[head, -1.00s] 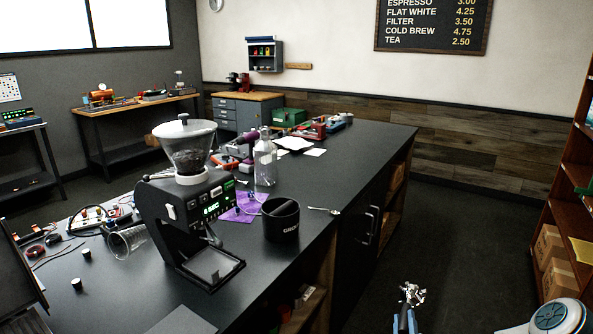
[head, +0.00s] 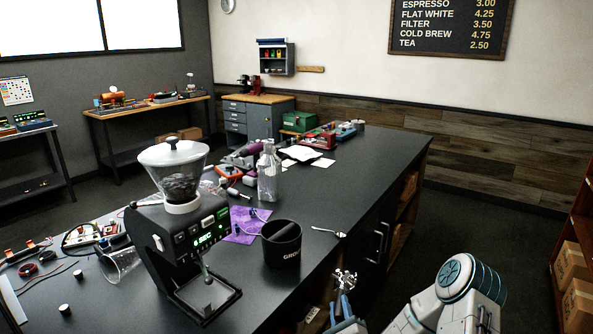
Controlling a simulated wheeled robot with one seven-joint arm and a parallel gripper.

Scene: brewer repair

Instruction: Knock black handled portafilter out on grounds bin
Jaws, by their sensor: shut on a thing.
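The grounds bin (head: 281,252) is a black round tub with white lettering and a bar across its open top. It stands upright near the counter's front edge, right of the grinder. My gripper (head: 344,300) is at the bottom of the head view, in front of the counter, right of and nearer than the bin, and apart from it. It is shut on a small shiny metal piece (head: 345,278), apparently the portafilter's head.
A grinder (head: 185,235) with a clear bean hopper stands left of the bin. A glass bottle (head: 268,175), purple cloth (head: 243,222) and spoon (head: 328,231) lie or stand around it. A tipped glass (head: 120,263) is far left.

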